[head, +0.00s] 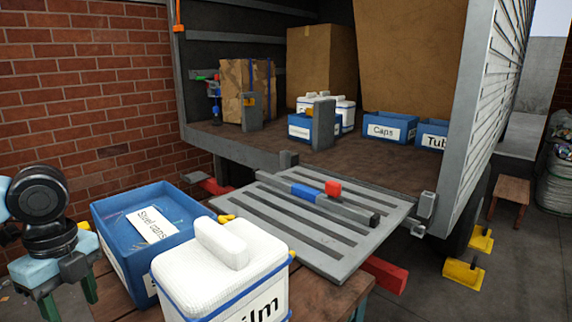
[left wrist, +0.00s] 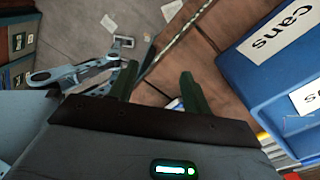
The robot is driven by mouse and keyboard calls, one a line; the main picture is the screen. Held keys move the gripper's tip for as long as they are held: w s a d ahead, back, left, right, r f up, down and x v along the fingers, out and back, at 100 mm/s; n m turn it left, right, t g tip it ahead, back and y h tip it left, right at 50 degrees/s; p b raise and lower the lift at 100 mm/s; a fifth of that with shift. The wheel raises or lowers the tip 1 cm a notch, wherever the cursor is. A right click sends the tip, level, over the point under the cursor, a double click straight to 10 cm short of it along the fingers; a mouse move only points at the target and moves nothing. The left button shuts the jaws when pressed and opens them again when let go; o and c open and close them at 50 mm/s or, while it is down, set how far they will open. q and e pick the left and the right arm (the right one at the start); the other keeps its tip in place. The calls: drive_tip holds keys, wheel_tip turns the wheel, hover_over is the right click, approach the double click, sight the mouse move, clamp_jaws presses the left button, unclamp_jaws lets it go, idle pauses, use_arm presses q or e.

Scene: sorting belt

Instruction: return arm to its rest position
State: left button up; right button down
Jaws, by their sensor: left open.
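My left gripper (head: 69,296) is at the lower left of the head view, pointing down, left of the blue bin and apart from it. Its two green fingers are spread with nothing between them. My right gripper is in neither view.
A white lidded tub (head: 222,270) stands right of the bin. Behind is a grey ramp (head: 330,240) with a blue, red and grey bar, leading to a truck bed (head: 270,150) with boxes and blue bins. A brick wall (head: 90,90) rises at left.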

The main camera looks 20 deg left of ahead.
use_arm(q)
drive_tip(key=s+d+f+n, duration=0.15)
drive_tip(key=s+f, duration=0.25)
drive_tip(key=f, duration=0.5)
drive_tip(key=s+f+n, duration=0.3)
drive_tip(key=s+f, duration=0.2)
drive_tip(key=f, duration=0.3)
drive_tip(key=s+d+f+n, duration=0.15)
drive_tip(key=s+f, duration=0.25)
drive_tip(key=f, duration=0.5)
drive_tip(key=s+d+f+n, duration=0.3)
drive_tip(key=s+d+n, duration=0.2)
drive_tip(key=s+d, duration=0.3)
drive_tip(key=s+d+f+n, duration=0.3)
drive_tip(key=s+d+n, duration=0.25)
drive_tip(key=d, duration=0.45)
drive_tip(key=w+d+f+t+h+p, duration=0.2)
drive_tip(key=w+f+t+p, duration=0.2)
drive_tip(key=w+t, duration=0.5)
drive_tip(key=shift+w+d+f+t, duration=0.15)
drive_tip(key=shift+t, duration=0.15)
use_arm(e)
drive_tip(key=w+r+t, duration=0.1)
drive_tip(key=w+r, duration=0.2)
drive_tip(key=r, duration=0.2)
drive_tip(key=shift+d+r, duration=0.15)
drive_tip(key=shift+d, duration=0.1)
